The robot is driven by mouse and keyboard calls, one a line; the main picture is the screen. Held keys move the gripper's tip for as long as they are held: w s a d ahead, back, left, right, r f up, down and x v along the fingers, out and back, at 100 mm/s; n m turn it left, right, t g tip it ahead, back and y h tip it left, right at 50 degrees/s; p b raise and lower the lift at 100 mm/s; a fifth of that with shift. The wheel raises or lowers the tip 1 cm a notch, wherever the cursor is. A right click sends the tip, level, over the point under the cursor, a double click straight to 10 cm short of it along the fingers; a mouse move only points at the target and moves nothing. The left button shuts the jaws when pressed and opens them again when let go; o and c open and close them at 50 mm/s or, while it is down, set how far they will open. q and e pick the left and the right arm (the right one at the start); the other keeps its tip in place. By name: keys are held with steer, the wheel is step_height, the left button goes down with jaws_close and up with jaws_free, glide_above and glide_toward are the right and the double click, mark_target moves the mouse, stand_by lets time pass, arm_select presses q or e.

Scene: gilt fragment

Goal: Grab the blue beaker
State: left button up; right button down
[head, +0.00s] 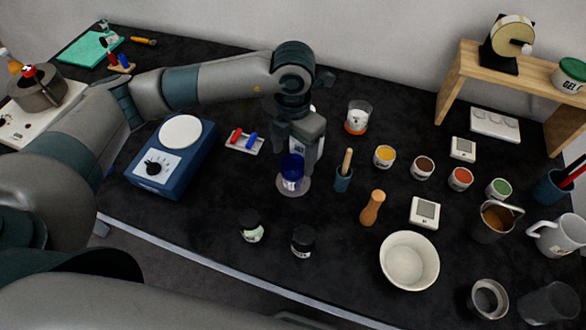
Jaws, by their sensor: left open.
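The blue beaker (291,171) stands upright near the middle of the black table, on a pale round base or disc (293,188). Its upper part is deep blue. My left gripper (298,151) points down right at the beaker, with its fingers open around or just behind the upper part. I cannot tell whether a finger touches the glass. The gripper hides part of the beaker's back and right side. My right gripper is not in view.
A tray with red and blue pieces (245,142) lies left, beside a blue hotplate (172,160). Two dark-lidded jars (251,227) stand in front. A white bowl (409,260) is front right.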

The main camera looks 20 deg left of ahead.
arm_select(q)
steer(key=shift+f, duration=0.6)
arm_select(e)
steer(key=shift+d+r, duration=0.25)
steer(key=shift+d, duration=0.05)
arm_select(q)
steer(key=c, duration=1.5)
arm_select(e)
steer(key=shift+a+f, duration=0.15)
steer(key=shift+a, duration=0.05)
arm_select(q)
steer(key=shift+r, duration=0.25)
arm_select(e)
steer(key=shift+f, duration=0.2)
